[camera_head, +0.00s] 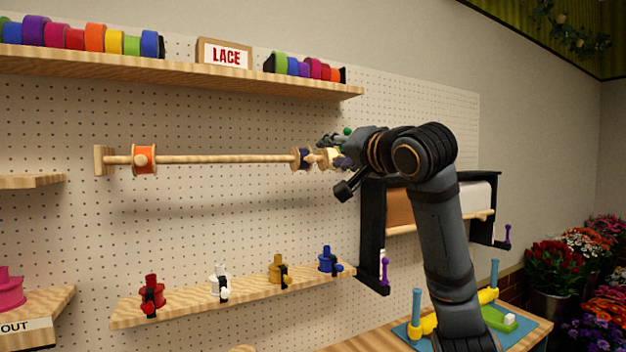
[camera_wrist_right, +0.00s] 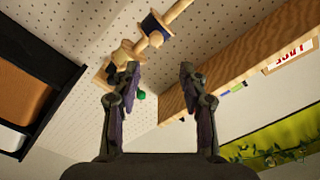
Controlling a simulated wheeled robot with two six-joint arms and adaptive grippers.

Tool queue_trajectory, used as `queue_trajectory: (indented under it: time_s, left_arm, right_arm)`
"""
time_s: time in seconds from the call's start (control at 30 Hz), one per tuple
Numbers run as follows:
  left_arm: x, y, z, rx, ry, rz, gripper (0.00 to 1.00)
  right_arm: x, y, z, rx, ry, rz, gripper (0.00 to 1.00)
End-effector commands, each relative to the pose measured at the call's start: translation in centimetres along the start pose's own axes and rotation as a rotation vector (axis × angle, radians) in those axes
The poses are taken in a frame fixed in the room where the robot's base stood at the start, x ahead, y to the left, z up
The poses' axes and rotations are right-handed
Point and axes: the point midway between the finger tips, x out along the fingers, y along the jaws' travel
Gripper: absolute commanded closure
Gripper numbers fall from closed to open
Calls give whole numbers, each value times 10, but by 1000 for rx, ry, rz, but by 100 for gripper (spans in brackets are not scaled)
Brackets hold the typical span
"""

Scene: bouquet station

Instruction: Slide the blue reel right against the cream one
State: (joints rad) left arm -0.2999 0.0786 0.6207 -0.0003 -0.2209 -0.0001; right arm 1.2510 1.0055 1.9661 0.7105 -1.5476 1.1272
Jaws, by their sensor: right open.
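The blue reel (camera_head: 302,158) sits on a horizontal wooden rod (camera_head: 220,159) near its right end, with wooden flanges. The cream reel (camera_head: 325,157) is just to its right, partly hidden by my right gripper (camera_head: 332,149). In the right wrist view, the blue reel (camera_wrist_right: 155,27) and the cream reel (camera_wrist_right: 122,52) lie beyond the left fingertip, with a short stretch between them. My right gripper (camera_wrist_right: 159,74) is open with nothing between its fingers. Whether a finger touches the cream reel, I cannot tell. My left gripper is out of view.
An orange reel (camera_head: 145,159) sits at the rod's left end. A shelf (camera_head: 200,78) with ribbon rolls and a LACE sign (camera_head: 225,55) is above. A lower shelf (camera_head: 240,294) holds several coloured spools. A black-framed paper holder (camera_head: 372,235) stands right, beside my arm.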

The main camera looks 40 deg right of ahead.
Motion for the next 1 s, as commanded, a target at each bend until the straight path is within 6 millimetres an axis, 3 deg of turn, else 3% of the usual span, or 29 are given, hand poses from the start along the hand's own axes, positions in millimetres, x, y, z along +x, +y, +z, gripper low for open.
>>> queue_trajectory:
  time_s: [0.03,0.1,0.37,0.8,1.0]
  left_arm:
    - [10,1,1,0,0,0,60]
    - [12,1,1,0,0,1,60]
    - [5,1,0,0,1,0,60]
    - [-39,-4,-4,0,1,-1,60]
    - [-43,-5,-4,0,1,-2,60]
  right_arm:
    - [-6,8,9,58,0,4,57]
    - [-11,9,13,122,-3,5,57]
    - [-6,6,12,163,-8,7,57]
    - [78,5,11,163,-9,7,57]
    - [92,7,13,161,-5,6,57]
